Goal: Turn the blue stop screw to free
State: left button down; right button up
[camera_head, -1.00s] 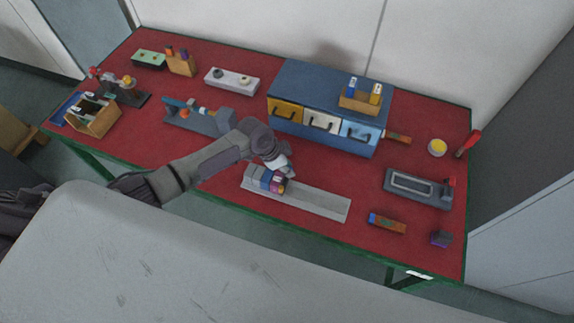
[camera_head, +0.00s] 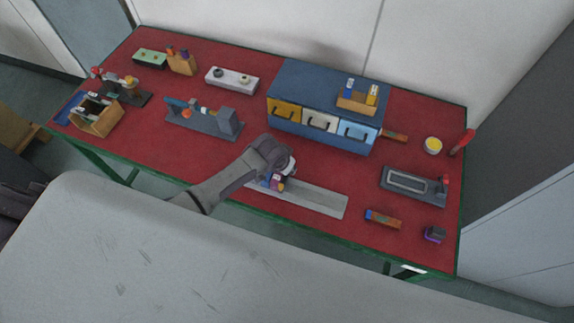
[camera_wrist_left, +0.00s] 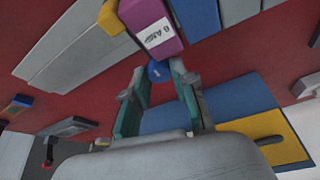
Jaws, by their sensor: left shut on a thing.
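The blue stop screw (camera_wrist_left: 158,72) shows in the left wrist view as a small round blue piece just below a purple block with a white label (camera_wrist_left: 160,32). My left gripper (camera_wrist_left: 159,75) has its two green-lined fingers on either side of the screw and is shut on it. In the head view my left gripper (camera_head: 283,170) is over the left end of a long grey rail (camera_head: 315,198). There it hides the screw and most of the blocks on the rail. How far the screw is turned cannot be told. My right gripper is not in view.
A blue drawer cabinet (camera_head: 300,85) stands behind the rail. A grey vice-like fixture (camera_head: 205,122) lies to the left. A dark grey tray (camera_head: 412,184) and an orange-blue block (camera_head: 383,218) lie to the right. Red tabletop is bare between them.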

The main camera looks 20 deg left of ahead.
pick_arm(q)
jog(key=shift+n, duration=0.4)
jog(key=c, duration=0.9)
grip_release()
jog(key=shift+c, duration=0.2)
jog(key=shift+r, duration=0.15)
jog(key=d+v, duration=0.1)
jog(key=v, duration=1)
jog(key=shift+s+a+r, duration=0.2)
jog(key=shift+a+r, duration=0.15)
jog(key=shift+a, duration=0.05)
